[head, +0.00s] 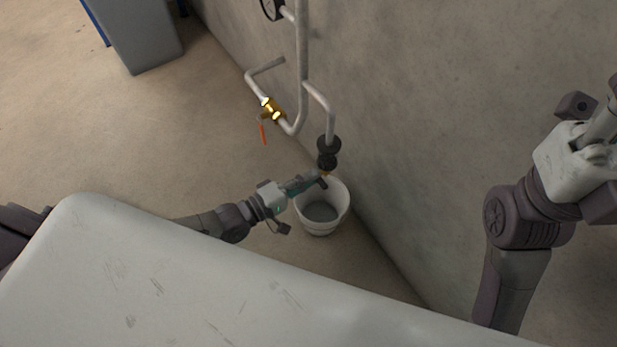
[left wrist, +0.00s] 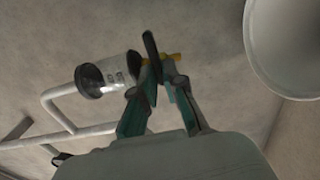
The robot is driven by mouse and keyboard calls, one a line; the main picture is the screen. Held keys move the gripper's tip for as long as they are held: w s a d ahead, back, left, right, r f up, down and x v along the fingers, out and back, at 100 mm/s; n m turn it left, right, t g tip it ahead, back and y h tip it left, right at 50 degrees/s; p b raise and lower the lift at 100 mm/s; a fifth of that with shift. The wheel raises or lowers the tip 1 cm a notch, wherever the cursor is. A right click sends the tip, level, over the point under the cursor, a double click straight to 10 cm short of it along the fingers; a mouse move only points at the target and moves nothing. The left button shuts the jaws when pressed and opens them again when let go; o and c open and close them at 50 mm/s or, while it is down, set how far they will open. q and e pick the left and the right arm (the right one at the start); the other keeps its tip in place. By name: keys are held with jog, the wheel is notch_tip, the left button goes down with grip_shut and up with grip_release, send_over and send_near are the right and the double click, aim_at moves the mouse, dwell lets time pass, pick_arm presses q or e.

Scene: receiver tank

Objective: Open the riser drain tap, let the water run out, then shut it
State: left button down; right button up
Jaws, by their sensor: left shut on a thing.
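The riser drain tap hangs at the lower end of a short pipe branch, below a dark fitting (head: 328,147). In the left wrist view its yellow brass part (left wrist: 175,57) and a dark lever (left wrist: 149,44) show at my fingertips. My left gripper (head: 318,181) is shut on this lever, just above the bucket's rim. The left wrist view shows the fingers (left wrist: 157,75) closed on it from two sides. A white bucket (head: 317,226) stands under the tap. I see no clear water stream. My right gripper is partly cut off at the right edge.
A brass valve (head: 271,108) with an orange lever (head: 263,134) sits on the pipe at upper left. A gauge (head: 271,8) is above it. The concrete wall (head: 420,120) runs close behind the pipes. Open floor (head: 150,130) lies to the left.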

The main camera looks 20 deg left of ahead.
dwell(0.4)
pick_arm(q)
jog(key=c, duration=1.2)
grip_release()
jog(key=shift+c, duration=0.2)
jog(key=v, duration=1.2)
jog(key=shift+a, duration=0.1)
